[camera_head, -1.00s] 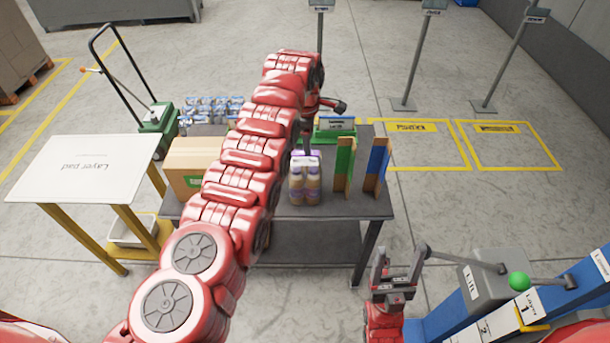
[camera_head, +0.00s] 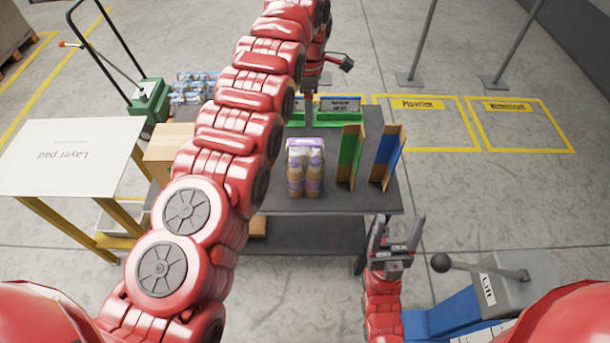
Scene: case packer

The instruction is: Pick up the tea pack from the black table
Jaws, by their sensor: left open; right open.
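The tea pack (camera_head: 305,172), a shrink-wrapped group of brownish bottles with purple tops, stands upright on the black table (camera_head: 330,200). My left arm reaches across the table from the lower left. My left gripper (camera_head: 308,112) is behind and above the pack, pointing down and apart from it. It is open, though its fingers are partly hidden by the arm. My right gripper (camera_head: 397,228) is open and empty, pointing up in front of the table's right front corner.
Green (camera_head: 349,157) and blue (camera_head: 388,158) cardboard pieces stand right of the pack. A cardboard box (camera_head: 168,150) and a bottle pack (camera_head: 190,88) are at left, partly behind my arm. A layer pad table (camera_head: 70,155) stands left. A lever machine (camera_head: 500,285) is at lower right.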

